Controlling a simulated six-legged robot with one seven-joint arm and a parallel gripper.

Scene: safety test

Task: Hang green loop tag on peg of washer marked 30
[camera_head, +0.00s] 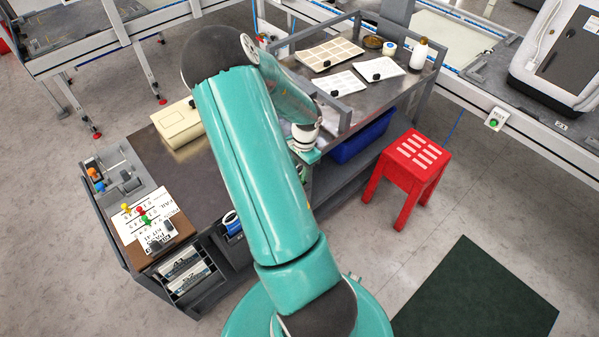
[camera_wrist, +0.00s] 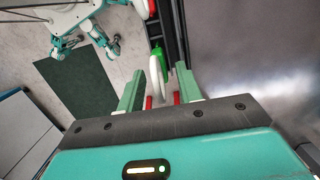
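My gripper (camera_wrist: 160,72) is open in the wrist view, its two green fingers apart. Between or just beyond the fingertips is a green piece (camera_wrist: 157,50) with a white loop (camera_wrist: 155,78), seemingly the green loop tag; neither finger visibly touches it. Small red parts (camera_wrist: 177,98) show beside the fingers. In the head view my arm hides the gripper and the tag. A white machine with a dark door (camera_head: 565,55) stands on the bench at upper right, perhaps a washer. A small label (camera_head: 561,126) below it is too small to read. I cannot make out a peg.
A grey cart (camera_head: 350,95) holds trays, a bottle (camera_head: 419,54) and small dark items. A blue bin (camera_head: 362,137) sits under its top. A red stool (camera_head: 408,172) and a dark green mat (camera_head: 478,290) are at right. A grey workbench (camera_head: 190,205) stands at left.

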